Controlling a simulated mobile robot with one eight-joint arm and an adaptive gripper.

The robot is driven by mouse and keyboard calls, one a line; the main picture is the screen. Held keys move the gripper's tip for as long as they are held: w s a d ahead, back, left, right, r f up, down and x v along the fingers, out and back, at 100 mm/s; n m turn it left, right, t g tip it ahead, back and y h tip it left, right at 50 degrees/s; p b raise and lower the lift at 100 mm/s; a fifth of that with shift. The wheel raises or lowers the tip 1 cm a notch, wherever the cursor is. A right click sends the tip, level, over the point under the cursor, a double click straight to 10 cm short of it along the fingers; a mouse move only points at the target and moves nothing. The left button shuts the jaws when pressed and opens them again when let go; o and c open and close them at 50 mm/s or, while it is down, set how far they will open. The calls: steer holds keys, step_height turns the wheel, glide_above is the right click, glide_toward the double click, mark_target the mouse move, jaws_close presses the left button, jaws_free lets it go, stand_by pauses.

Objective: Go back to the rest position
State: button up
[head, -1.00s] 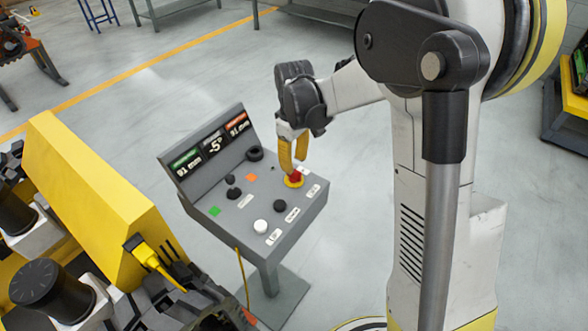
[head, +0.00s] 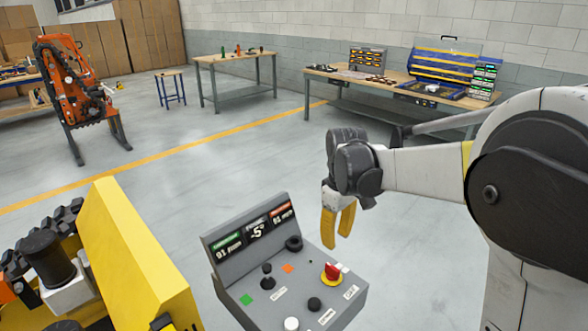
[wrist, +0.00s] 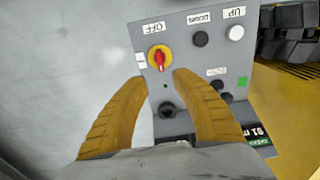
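My gripper (head: 338,225) has two yellow fingers and hangs pointing down above the grey control console (head: 225,272) in the head view. The fingers are spread apart with nothing between them. The red knob (head: 332,271) on its yellow base sits on the console's right part, below and apart from the fingertips. In the wrist view my gripper (wrist: 158,95) shows both fingers wide apart, with the red knob (wrist: 159,59) beyond their tips, by an OFF label.
A yellow machine (head: 135,255) stands left of the console. An orange machine (head: 75,90) and workbenches (head: 400,90) stand at the back. The grey floor between them is open.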

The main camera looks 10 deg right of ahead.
steer(key=s+r+m+t, duration=0.2)
steer(key=s+m+t, duration=0.1)
steer(key=s, duration=0.7)
steer(key=s+r+m+t+b, duration=0.1)
steer(key=s+m+t, duration=0.3)
steer(key=s, duration=0.6)
steer(key=shift+r, duration=0.4)
stand_by(1.9)
